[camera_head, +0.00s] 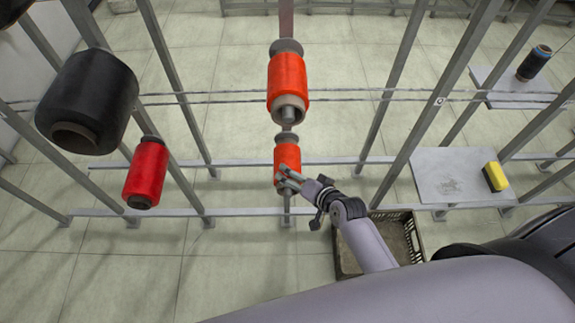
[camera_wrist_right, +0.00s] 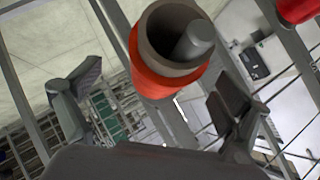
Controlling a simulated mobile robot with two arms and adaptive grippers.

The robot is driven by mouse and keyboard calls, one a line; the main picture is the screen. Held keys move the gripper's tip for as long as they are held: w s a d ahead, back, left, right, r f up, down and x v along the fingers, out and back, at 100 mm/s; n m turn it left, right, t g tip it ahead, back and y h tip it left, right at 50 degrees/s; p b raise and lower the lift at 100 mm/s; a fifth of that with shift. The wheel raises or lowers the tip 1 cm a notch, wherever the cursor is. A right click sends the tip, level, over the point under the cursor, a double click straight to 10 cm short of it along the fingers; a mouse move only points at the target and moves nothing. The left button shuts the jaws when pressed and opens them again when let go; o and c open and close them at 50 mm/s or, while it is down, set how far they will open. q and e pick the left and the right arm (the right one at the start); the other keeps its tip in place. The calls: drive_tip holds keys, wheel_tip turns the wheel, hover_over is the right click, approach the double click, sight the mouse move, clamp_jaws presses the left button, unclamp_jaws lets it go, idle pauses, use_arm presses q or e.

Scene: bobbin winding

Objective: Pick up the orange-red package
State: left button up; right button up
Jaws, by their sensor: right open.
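Two orange-red packages are in the head view, one above the other on a post: the upper one (camera_head: 287,75) and the lower one (camera_head: 286,153). My right gripper (camera_head: 287,178) is at the lower end of the lower package and hides part of it. In the right wrist view, an orange-red package (camera_wrist_right: 150,78) points its hollow core end at me, with a grey peg inside. The open fingers of my right gripper (camera_wrist_right: 155,100) stand left and right of it, apart from it. My left gripper is not in view.
A black package (camera_head: 88,98) and a red package (camera_head: 147,172) hang at the left. A grey shelf (camera_head: 440,178) with a yellow and black block (camera_head: 495,176) is at the right. A dark crate (camera_head: 410,232) stands on the floor below my right arm. Metal posts and rails surround the packages.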

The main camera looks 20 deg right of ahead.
drive_tip(key=x, duration=0.5)
drive_tip(key=shift+s+a, duration=0.1)
drive_tip(key=shift+a, duration=0.3)
drive_tip(key=shift+c, duration=0.2)
drive_tip(key=c, duration=1.4)
